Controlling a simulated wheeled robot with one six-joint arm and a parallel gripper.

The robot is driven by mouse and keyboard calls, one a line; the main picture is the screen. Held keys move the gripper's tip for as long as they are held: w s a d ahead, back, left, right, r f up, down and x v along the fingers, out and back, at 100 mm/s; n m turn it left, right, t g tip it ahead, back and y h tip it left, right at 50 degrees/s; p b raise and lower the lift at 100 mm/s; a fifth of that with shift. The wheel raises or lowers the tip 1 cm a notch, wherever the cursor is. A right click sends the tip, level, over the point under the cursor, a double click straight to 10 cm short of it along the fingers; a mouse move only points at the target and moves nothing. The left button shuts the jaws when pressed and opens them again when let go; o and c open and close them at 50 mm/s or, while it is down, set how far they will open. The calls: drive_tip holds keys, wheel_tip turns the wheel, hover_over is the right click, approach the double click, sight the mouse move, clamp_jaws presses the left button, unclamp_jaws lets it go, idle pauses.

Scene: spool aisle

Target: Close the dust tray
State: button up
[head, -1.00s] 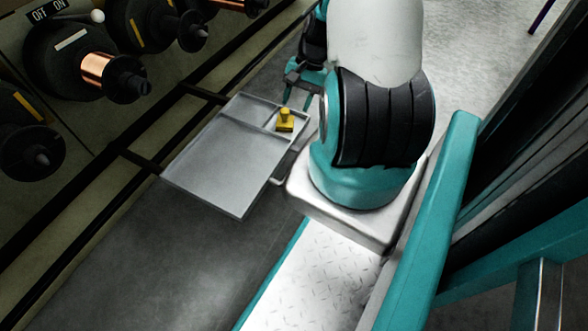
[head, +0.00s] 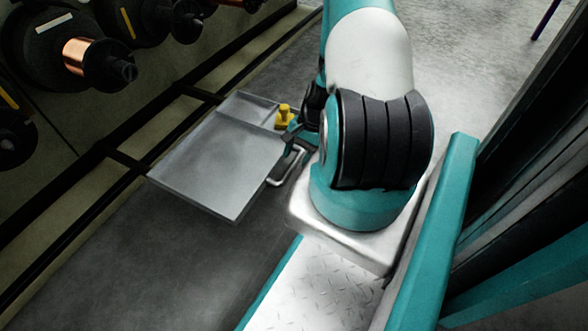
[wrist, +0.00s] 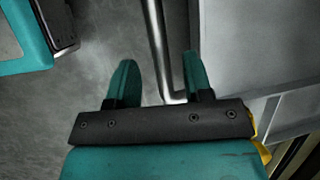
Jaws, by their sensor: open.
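The dust tray (head: 205,165) is a flat grey tray pulled out from under the rack at the left in the head view. Its side also fills the right of the wrist view (wrist: 250,50). A bent metal handle (head: 290,172) sticks out from its right-hand edge. My gripper (head: 296,146) is at that edge, partly hidden by my arm. In the wrist view my open gripper (wrist: 160,58) has the handle bar (wrist: 158,40) running between its fingers, nearer the right finger. I cannot tell whether they touch.
Black spools, one with copper wire (head: 78,57), hang on the rack above the tray. Grey floor (head: 130,260) lies open in front of the tray.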

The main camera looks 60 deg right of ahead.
drive_tip(key=shift+b+x, duration=0.45)
drive_tip(key=shift+x, duration=0.8)
clamp_jaws()
drive_tip(key=shift+w, duration=0.15)
